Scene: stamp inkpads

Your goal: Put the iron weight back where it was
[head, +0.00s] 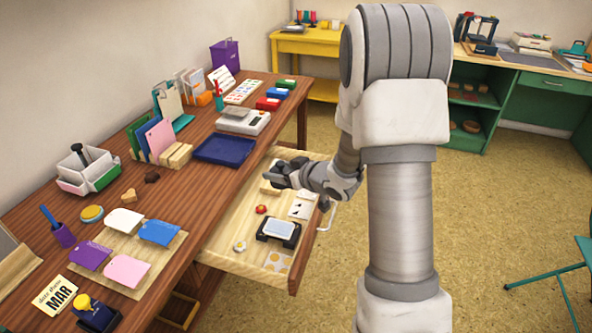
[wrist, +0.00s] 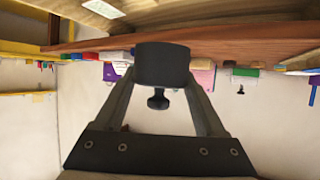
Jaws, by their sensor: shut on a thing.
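The iron weight (wrist: 162,66) is a dark, squat cylinder with a small knob, seen close up in the wrist view. My gripper (wrist: 162,72) is shut on it, with one finger on each side. In the head view my gripper (head: 287,176) is over the far part of the open wooden drawer (head: 224,258). The weight is hard to tell from the dark fingers there. Whether it touches the drawer floor cannot be told.
The drawer holds a stamp pad (head: 279,230), a small red item (head: 261,209), white cards (head: 301,209) and a yellow-dotted sheet (head: 277,262). The desk (head: 207,207) above carries a blue tray (head: 225,149), a scale (head: 243,120) and coloured tags. The drawer's middle has some bare floor.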

